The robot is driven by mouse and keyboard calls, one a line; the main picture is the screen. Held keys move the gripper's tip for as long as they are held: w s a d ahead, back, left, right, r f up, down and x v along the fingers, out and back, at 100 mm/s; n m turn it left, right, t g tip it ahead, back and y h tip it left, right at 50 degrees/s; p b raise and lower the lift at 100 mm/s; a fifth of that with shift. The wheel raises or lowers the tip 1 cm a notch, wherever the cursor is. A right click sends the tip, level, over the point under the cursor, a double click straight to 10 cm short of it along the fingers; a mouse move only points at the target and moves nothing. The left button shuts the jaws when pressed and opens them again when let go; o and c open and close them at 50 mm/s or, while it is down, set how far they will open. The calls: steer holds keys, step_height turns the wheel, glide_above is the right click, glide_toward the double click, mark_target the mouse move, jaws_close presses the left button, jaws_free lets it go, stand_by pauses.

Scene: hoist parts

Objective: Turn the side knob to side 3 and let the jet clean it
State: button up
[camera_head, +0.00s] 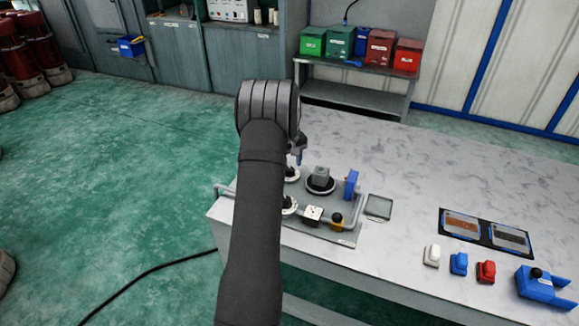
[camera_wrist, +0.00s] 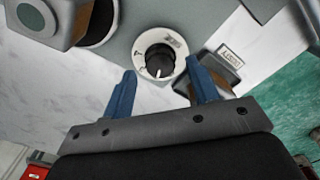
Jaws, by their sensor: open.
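A round dial (camera_wrist: 160,36) with a white ring and a black knob (camera_wrist: 160,60) shows in the wrist view. A white line on the knob points down toward my gripper; the ring's marks are too small to read. My gripper (camera_wrist: 162,70) is open and empty, its two blue fingers to either side of the dial's lower part. I cannot tell contact. In the head view one blue fingertip (camera_head: 298,157) shows beside my arm, above the panel. A grey block (camera_head: 320,172) stands on a black disc (camera_head: 321,187). A blue upright part (camera_head: 351,185) stands to its right.
A grey pad (camera_head: 379,207) lies to the right. White, blue and red small parts (camera_head: 459,263) stand farther right. The table's far side is clear.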

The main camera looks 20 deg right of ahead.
steer(key=shift+f, duration=0.85)
steer(key=shift+c, duration=0.4)
steer(key=c, duration=0.9)
steer(key=shift+m, duration=0.3)
steer(key=m, duration=0.3)
steer(key=shift+m, duration=2.5)
